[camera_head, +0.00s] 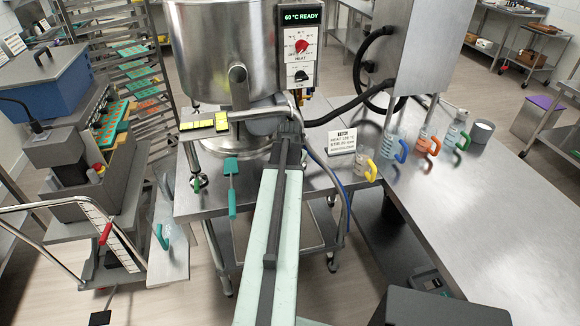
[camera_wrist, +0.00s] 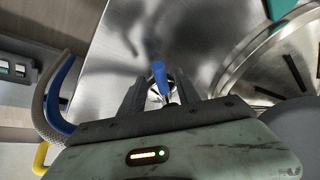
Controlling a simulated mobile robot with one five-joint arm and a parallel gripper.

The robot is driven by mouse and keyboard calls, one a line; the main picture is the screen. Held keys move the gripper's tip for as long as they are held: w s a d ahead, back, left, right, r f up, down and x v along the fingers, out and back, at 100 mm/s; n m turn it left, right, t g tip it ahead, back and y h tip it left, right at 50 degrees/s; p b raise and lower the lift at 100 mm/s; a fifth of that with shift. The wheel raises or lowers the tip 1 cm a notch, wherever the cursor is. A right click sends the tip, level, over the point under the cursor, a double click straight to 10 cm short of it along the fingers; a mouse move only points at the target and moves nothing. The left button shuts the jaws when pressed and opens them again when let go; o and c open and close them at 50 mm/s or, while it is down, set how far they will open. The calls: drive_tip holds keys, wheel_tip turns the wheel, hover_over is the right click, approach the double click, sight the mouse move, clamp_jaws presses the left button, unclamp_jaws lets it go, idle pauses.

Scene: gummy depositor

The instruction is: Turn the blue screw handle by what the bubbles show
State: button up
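The blue screw handle (camera_wrist: 159,75) shows in the wrist view, pointing up in the picture from a small shiny metal part. My gripper (camera_wrist: 157,93) is open, with one dark finger on each side of the handle. Gaps show between the fingers and the handle, and I cannot tell how deep the handle sits between them. In the head view my arm reaches to the front of the steel kettle (camera_head: 215,55); it hides the handle, and the fingertips cannot be made out. No bubbles can be made out in either view.
A control box (camera_head: 299,45) reads "60 °C READY" beside the kettle. A batch card (camera_head: 341,142) and jugs with yellow, blue, orange and green handles stand to the right. A braided hose (camera_wrist: 45,105) and a blue hose (camera_wrist: 62,92) curve left of my gripper.

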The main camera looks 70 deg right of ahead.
drive_tip(key=p+v, duration=0.7)
drive_tip(key=v, duration=0.1)
drive_tip(key=shift+f, duration=0.15)
drive_tip(key=shift+s, duration=0.15)
